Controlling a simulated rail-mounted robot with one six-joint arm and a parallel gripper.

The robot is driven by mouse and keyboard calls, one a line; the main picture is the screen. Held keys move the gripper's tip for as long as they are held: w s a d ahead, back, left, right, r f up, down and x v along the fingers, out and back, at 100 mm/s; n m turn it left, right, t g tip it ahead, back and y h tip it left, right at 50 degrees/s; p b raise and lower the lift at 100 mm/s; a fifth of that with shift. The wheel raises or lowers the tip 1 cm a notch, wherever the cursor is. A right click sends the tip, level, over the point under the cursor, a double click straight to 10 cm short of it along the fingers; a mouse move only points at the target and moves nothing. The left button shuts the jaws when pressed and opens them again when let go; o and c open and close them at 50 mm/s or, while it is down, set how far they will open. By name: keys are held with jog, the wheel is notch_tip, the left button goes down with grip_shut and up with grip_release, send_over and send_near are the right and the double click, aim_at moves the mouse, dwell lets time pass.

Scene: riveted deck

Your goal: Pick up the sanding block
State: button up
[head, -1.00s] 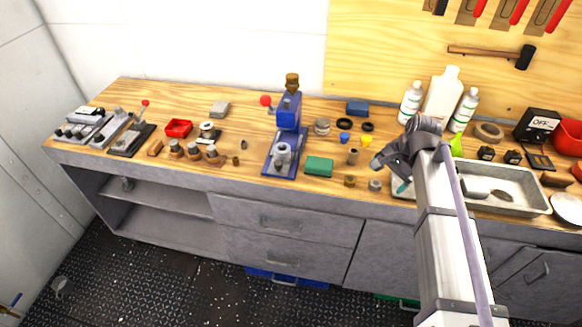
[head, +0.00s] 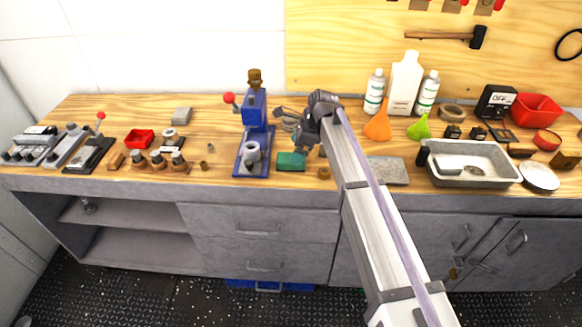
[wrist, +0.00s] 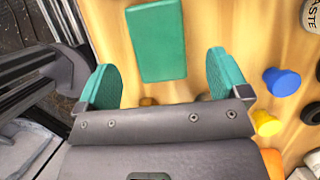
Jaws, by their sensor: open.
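A green rectangular block (head: 291,161) lies flat on the wooden bench top, just right of the blue press; I take it to be the sanding block, though no label shows. My gripper (head: 303,146) is above the bench close to the block's right end in the head view. In the wrist view the green block (wrist: 156,40) lies ahead of my open gripper (wrist: 163,76), roughly centred between the two teal finger pads. Nothing is between the pads, and the block looks apart from both. Its exact distance below the fingertips cannot be told.
The blue press (head: 254,135) stands close left of the block. A blue cup (wrist: 281,82) and a yellow piece (wrist: 266,123) lie right of my gripper. An orange funnel (head: 377,127) and a grey slab (head: 388,170) are farther right.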

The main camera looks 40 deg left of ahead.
jog(key=b+x, duration=0.4)
jog(key=x, duration=0.1)
jog(key=shift+f, duration=0.15)
jog(key=shift+r, duration=0.25)
jog(key=shift+f, duration=0.2)
jog(key=shift+c, duration=0.3)
jog(key=c, duration=1.1)
